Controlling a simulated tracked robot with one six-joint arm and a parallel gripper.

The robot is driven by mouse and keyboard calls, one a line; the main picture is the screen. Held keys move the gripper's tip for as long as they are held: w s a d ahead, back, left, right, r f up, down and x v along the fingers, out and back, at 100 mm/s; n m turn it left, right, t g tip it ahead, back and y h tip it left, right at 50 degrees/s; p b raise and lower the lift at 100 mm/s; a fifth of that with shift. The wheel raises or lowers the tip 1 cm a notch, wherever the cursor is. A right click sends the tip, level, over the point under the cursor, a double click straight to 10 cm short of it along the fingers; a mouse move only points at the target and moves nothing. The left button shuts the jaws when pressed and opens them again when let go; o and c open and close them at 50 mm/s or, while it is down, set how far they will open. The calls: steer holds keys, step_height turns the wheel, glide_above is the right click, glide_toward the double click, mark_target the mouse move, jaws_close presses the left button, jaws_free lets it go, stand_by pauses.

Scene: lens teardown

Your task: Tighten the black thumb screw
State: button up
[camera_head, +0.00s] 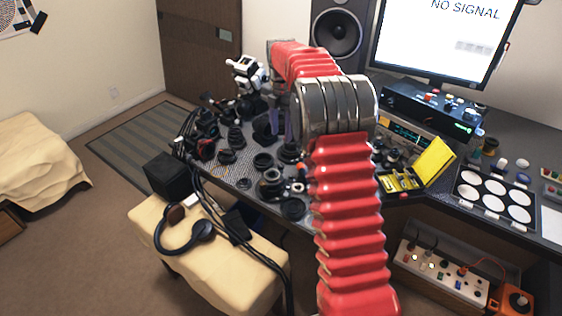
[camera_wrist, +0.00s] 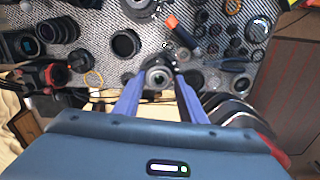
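My gripper (camera_wrist: 160,80) has two blue-purple fingers that stand apart, with no object clearly clamped between them. A small round dark part with a pale ring and a dark centre (camera_wrist: 158,77) lies between the fingertips in the wrist view. I cannot tell whether the fingers touch it. I cannot pick out the black thumb screw for certain; it may be on or near this part. In the head view my gripper (camera_head: 281,124) is small and partly hidden by my red arm, above the lens parts on the desk.
Many black lens parts and rings crowd the patterned desk mat, including a dark ring (camera_wrist: 125,44). An orange-and-black tool (camera_wrist: 180,32) lies beyond the fingers. A yellow case (camera_head: 434,160) stands open at right. A beige stool (camera_head: 262,262) stands before the desk.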

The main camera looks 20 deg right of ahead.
mark_target(282, 165)
step_height(282, 165, down, 14)
steer(key=shift+r, duration=0.15)
stand_by(0.6)
steer(key=shift+c, duration=0.6)
jaws_close()
